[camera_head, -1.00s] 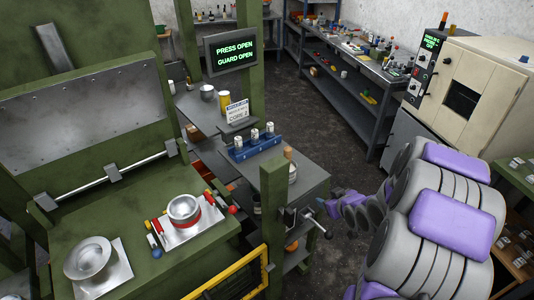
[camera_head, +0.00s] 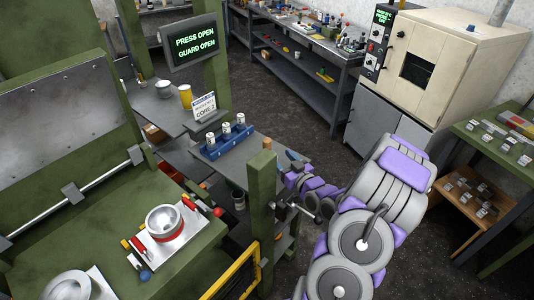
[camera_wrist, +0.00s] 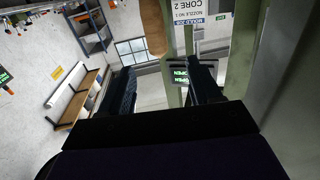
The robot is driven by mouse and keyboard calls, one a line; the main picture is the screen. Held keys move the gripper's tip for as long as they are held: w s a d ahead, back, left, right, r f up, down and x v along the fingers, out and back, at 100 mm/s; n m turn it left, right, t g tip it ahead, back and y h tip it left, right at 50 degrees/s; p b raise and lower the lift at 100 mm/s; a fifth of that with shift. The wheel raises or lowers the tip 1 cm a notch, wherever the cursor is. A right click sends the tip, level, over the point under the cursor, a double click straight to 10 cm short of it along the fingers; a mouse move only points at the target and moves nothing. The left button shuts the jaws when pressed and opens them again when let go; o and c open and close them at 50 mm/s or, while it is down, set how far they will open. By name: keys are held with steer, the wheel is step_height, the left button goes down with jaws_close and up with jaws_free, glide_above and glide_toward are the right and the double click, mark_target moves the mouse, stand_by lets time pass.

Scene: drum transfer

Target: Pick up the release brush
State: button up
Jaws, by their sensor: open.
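A tan, rounded wooden handle, which I take to be the release brush (camera_wrist: 153,28), comes in from the top of the wrist view. Its tip lies between the lines of my two dark fingers. Its other end is out of that view. In the head view only a small brown tip (camera_head: 267,144) shows above the green post, which hides the rest. My gripper (camera_head: 296,165) is at the right end of the grey side table, just right of that tip. In the wrist view my gripper (camera_wrist: 160,80) is open, with nothing visibly held between the fingers.
The green post (camera_head: 262,215) stands close in front of the brush. A blue rack (camera_head: 226,143) with white-topped cylinders and a CORE 2 sign (camera_head: 204,107) stand farther left. The press monitor (camera_head: 195,43) is behind. Open floor (camera_head: 290,110) lies beyond the table.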

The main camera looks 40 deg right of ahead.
mark_target(265, 138)
steer(key=w, duration=0.4)
steer(key=shift+a+r, duration=0.1)
steer(key=shift+a, duration=0.1)
steer(key=w, duration=0.1)
steer(key=w+d, duration=0.1)
steer(key=w+b, duration=0.1)
steer(key=w, duration=0.1)
steer(key=shift+d, duration=0.35)
steer(key=w, duration=0.3)
steer(key=shift+w+a+r+b, duration=0.15)
steer(key=shift+w+r+b, duration=0.05)
steer(key=shift+w+b, duration=0.15)
steer(key=shift+w+d, duration=0.2)
steer(key=shift+w, duration=0.05)
steer(key=shift+w+d+f, duration=0.1)
steer(key=shift+w+d, duration=0.05)
steer(key=shift+d, duration=0.4)
steer(key=shift+a, duration=0.6)
steer(key=c, duration=0.5)
steer(key=shift+d, duration=0.35)
steer(key=c, duration=0.7)
steer(key=shift+o, duration=0.2)
